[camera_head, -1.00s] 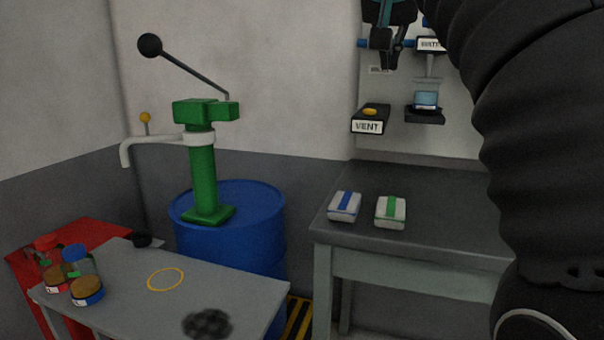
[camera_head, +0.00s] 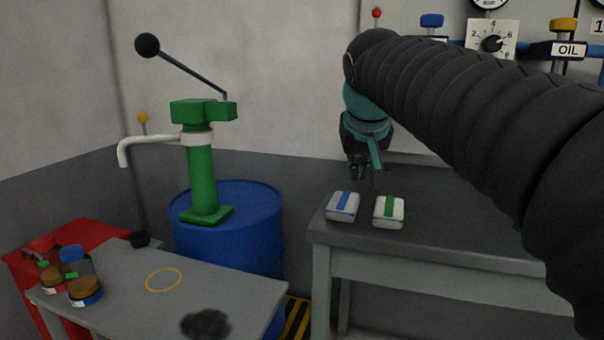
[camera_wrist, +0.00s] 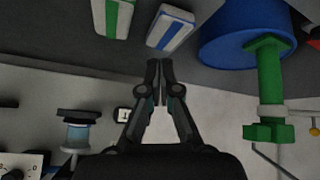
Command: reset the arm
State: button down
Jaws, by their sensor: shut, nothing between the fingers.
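My gripper (camera_head: 364,176) hangs from my black-sleeved arm above the back part of the grey workbench (camera_head: 440,240), behind two small boxes. Its fingers are shut and empty; in the wrist view the fingertips (camera_wrist: 160,66) lie close together. The box with a blue stripe (camera_head: 342,206) and the box with a green stripe (camera_head: 388,211) rest on the bench near its left end. Both also show at the top of the wrist view. My arm hides part of the wall panel.
A blue drum (camera_head: 240,232) with a green hand pump (camera_head: 203,180) stands left of the bench. A dial (camera_head: 492,44) and an OIL label (camera_head: 567,50) are on the wall panel.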

jog(key=s+d+f, duration=0.2)
jog(key=s+f, duration=1)
jog(key=s+d+f+m+g, duration=0.1)
jog(key=s+d+f, duration=0.2)
jog(key=s+f, duration=0.8)
jog(key=shift+s+d+f+g+y, duration=0.3)
jog(key=shift+s+d+f, duration=0.05)
jog(key=shift+f, duration=0.3)
